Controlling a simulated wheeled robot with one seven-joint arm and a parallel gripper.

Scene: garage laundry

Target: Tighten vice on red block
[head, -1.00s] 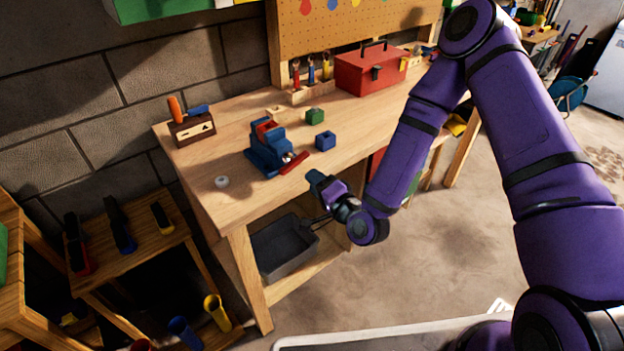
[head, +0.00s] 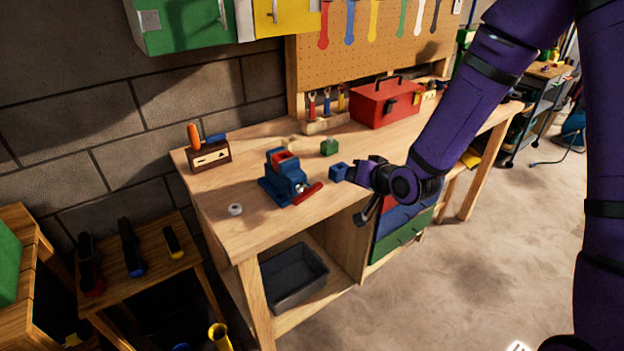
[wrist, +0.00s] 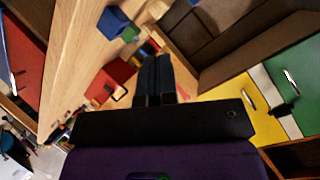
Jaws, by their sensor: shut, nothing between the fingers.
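The blue vice (head: 278,190) stands near the front edge of the wooden workbench (head: 225,220). The red block (head: 283,158) shows at the top of the vice, between its blue jaws. The vice's red handle (head: 308,194) sticks out at its front right, slanted. My gripper (head: 352,173) is right of the vice, close to a small blue block, and apart from the handle. In the wrist view my gripper's dark fingers (wrist: 155,75) are together and empty. The vice is not clearly visible in the wrist view.
The small blue block (head: 338,172) and a green block (head: 329,147) sit right of the vice. A white round piece (head: 235,210) lies to its left. A red toolbox (head: 385,102) and tool rack (head: 325,122) stand behind. The bench front is open floor.

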